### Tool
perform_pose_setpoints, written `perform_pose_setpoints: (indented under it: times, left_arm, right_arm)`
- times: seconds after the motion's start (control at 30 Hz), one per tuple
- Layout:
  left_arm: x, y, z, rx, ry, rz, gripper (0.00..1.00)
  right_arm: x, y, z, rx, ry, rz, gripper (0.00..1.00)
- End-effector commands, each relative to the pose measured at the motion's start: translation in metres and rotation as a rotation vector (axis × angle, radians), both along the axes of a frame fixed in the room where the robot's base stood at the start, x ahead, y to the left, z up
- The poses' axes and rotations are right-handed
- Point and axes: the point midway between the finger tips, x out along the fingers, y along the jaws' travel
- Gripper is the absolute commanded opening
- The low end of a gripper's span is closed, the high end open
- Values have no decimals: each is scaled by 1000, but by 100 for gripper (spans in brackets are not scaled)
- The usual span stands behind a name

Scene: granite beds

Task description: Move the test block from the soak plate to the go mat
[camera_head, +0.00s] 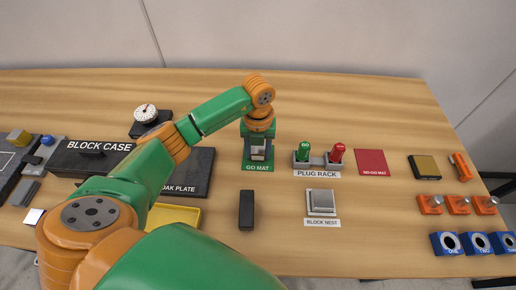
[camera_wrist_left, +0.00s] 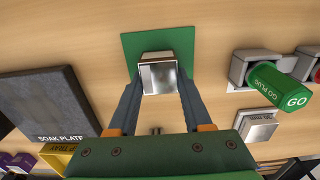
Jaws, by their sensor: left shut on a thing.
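The test block (camera_wrist_left: 159,76) is a small shiny steel block. My left gripper (camera_wrist_left: 158,88) is shut on it, with one finger on each side. The block is over the green go mat (camera_wrist_left: 133,45); I cannot tell whether it touches the mat. In the head view the go mat (camera_head: 257,167) lies in the middle of the table, and my left gripper (camera_head: 258,150) points down over it, partly hiding the block. The dark soak plate (camera_head: 199,180) lies to the left, partly behind my left arm. It also shows in the wrist view (camera_wrist_left: 45,105). My right gripper is not in view.
The plug rack (camera_head: 318,173) with a green and a red plug stands right of the go mat. The red no-go mat (camera_head: 372,162) lies beyond it. A black block (camera_head: 246,210) and the block nest (camera_head: 321,203) are nearer me. A dial gauge (camera_head: 146,114) stands behind left.

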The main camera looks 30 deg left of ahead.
Motion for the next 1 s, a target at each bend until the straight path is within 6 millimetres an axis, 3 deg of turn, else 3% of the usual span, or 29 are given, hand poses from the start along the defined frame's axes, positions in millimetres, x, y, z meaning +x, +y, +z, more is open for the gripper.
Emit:
perform_pose_setpoints:
  times: [0.13, 0.17, 0.23, 0.27, 0.53, 0.67, 0.9, 1.0]
  left_arm:
    - [0, 0, -4, 0, -1, 0, 0]
    - [0, 0, -3, -1, 0, 0, 58]
    - [0, 0, -3, -1, 0, 1, 76]
    - [0, 0, -3, -1, 0, 1, 80]
    - [0, 0, -1, -1, 0, 1, 80]
    - [1, -1, 10, -2, -4, 0, 80]
    - [2, 0, 72, -1, -9, 0, 80]
    - [1, 1, 101, 1, -6, 1, 80]
  right_arm:
    - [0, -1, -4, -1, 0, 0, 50]
    - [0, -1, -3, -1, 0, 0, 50]
    - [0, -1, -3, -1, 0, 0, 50]
    - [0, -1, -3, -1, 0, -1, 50]
    - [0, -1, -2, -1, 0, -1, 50]
    - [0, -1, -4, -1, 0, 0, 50]
    - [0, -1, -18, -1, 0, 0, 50]
    - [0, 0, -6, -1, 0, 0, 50]
